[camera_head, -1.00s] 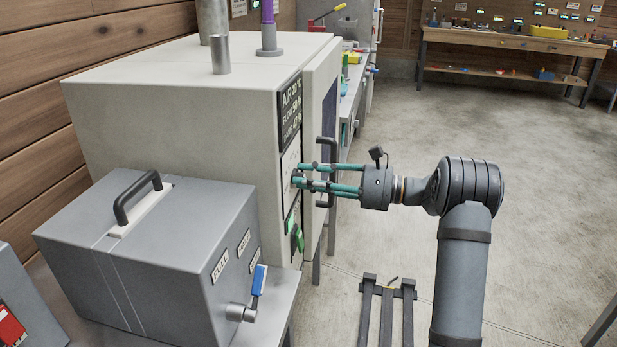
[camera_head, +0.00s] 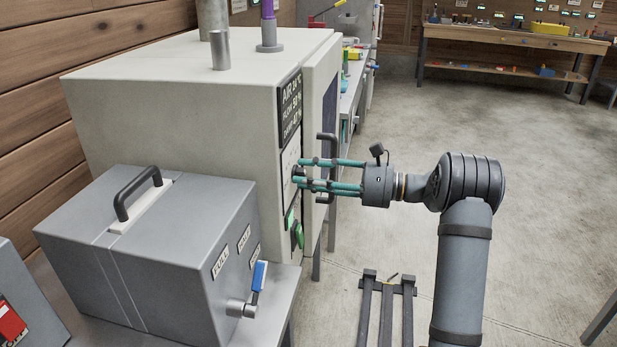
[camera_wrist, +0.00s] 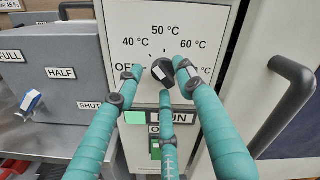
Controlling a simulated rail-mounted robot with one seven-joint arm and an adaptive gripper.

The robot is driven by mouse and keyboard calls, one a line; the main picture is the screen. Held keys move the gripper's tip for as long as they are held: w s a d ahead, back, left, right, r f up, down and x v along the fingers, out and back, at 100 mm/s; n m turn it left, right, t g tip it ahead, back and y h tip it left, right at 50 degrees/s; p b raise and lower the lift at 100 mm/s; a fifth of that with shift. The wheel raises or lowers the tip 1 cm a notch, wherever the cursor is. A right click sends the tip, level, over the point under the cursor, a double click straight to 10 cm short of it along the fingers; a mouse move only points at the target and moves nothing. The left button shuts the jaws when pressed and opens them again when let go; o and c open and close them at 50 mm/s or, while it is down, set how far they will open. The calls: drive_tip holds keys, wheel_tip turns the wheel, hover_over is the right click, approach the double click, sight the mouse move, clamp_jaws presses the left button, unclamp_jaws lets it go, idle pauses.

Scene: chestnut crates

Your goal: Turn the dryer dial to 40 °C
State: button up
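The dryer dial (camera_wrist: 163,70) is a dark round knob with a pale mark, on a white panel in the wrist view. Around it are printed OFF, 40 °C, 50 °C and 60 °C. The pale mark is too small and partly hidden for me to read its exact setting. My gripper (camera_wrist: 160,80) has its three teal fingers standing around the dial, with gaps showing between fingertips and knob, so it looks open. In the head view, my gripper (camera_head: 300,175) reaches the front of the beige dryer (camera_head: 190,100) from the right; the fingers cover the dial there.
Below the dial is a green switch (camera_wrist: 155,150). A dark door handle (camera_wrist: 285,105) stands close to the right. A grey box with a blue-tipped lever (camera_head: 258,278) stands to the left. Above the dial, a black display (camera_head: 290,108) shows readings. The floor to the right is mostly open.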

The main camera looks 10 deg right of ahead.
drive_tip(key=v, duration=1.2)
drive_tip(key=shift+a+r, duration=0.1)
drive_tip(key=shift+r, duration=0.05)
